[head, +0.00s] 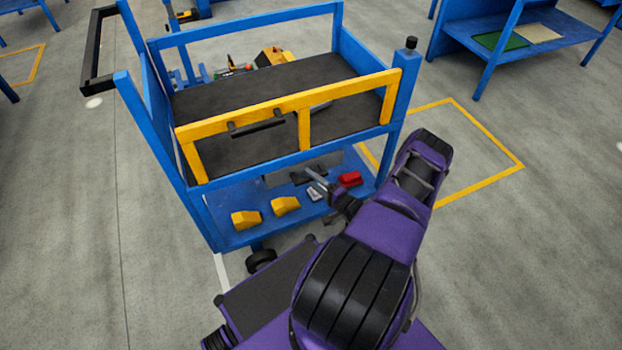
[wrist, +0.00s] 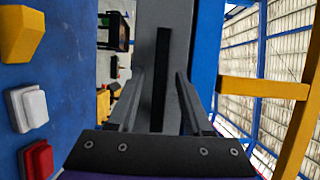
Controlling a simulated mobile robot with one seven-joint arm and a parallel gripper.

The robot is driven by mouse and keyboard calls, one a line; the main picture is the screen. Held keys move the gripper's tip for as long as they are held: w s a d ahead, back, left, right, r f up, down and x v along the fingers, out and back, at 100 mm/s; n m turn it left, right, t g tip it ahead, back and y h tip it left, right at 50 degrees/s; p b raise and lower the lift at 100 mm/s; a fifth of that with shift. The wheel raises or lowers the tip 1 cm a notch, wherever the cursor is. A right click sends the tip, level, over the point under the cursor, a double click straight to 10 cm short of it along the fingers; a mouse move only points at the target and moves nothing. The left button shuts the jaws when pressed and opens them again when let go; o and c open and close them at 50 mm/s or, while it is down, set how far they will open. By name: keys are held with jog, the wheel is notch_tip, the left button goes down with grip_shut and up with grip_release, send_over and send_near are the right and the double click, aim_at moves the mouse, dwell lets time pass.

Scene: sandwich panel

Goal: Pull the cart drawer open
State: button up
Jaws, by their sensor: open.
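The blue cart (head: 190,186) stands in front of me with a black upper deck. In the wrist view, a grey panel (wrist: 182,45), which looks like the drawer front, carries a long black bar (wrist: 162,75) like a handle. My gripper (wrist: 159,74) is open, and the bar shows between its two fingers. I cannot tell how deep the fingers reach or whether they touch the bar. In the head view my gripper (head: 313,181) is small, low at the cart's front under the upper deck.
A yellow front frame (head: 305,130) with a black handle (head: 257,127) rises above the deck edge. Yellow blocks (head: 285,205), a white piece (head: 314,194) and a red piece (head: 350,179) sit on the lower blue shelf.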

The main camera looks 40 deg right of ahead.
jog(key=shift+w, duration=0.3)
grip_shut()
dwell(1.3)
